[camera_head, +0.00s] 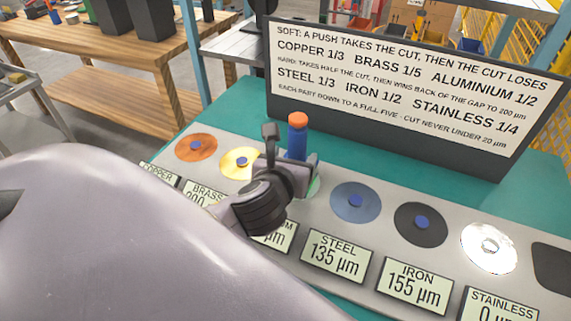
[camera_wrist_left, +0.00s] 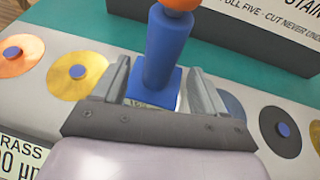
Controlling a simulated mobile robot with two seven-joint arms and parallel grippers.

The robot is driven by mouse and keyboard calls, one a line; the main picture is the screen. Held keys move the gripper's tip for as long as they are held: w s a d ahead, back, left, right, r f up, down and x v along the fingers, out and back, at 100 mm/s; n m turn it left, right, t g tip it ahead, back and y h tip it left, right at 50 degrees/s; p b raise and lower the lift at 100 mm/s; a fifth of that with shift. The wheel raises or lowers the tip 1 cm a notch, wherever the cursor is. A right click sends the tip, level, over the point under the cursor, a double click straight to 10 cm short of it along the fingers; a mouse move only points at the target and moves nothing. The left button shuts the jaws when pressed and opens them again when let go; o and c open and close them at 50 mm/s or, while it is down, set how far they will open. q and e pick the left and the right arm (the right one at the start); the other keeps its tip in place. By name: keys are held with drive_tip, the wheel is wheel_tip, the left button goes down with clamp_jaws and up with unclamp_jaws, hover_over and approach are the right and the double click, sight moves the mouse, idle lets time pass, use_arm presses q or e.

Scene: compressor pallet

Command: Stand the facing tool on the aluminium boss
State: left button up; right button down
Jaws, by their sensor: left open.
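The facing tool (camera_head: 297,136), blue with an orange cap, stands upright over the aluminium place, between the brass and steel discs. The aluminium disc (camera_head: 314,187) shows only as a pale green sliver behind my gripper; its boss is hidden. My left gripper (camera_head: 290,168) is open, low around the tool. In the left wrist view the tool's square blue base (camera_wrist_left: 153,86) sits between the two fingers, with gaps beside it. I cannot tell whether the base rests on the boss. My right gripper is not in view.
The grey plate carries copper (camera_head: 196,147), brass (camera_head: 241,163), steel (camera_head: 355,202), iron (camera_head: 420,224) and stainless (camera_head: 489,248) discs. Labels stand in front; steel reads 135, iron 155, stainless 0 µm. A rules board (camera_head: 400,90) stands behind. Green tabletop (camera_head: 236,110) is clear at back left.

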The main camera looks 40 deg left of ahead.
use_arm(q)
drive_tip(key=v, duration=0.5)
drive_tip(key=shift+s+d+r, duration=0.1)
drive_tip(key=shift+s+d, duration=0.05)
drive_tip(key=shift+s, duration=0.15)
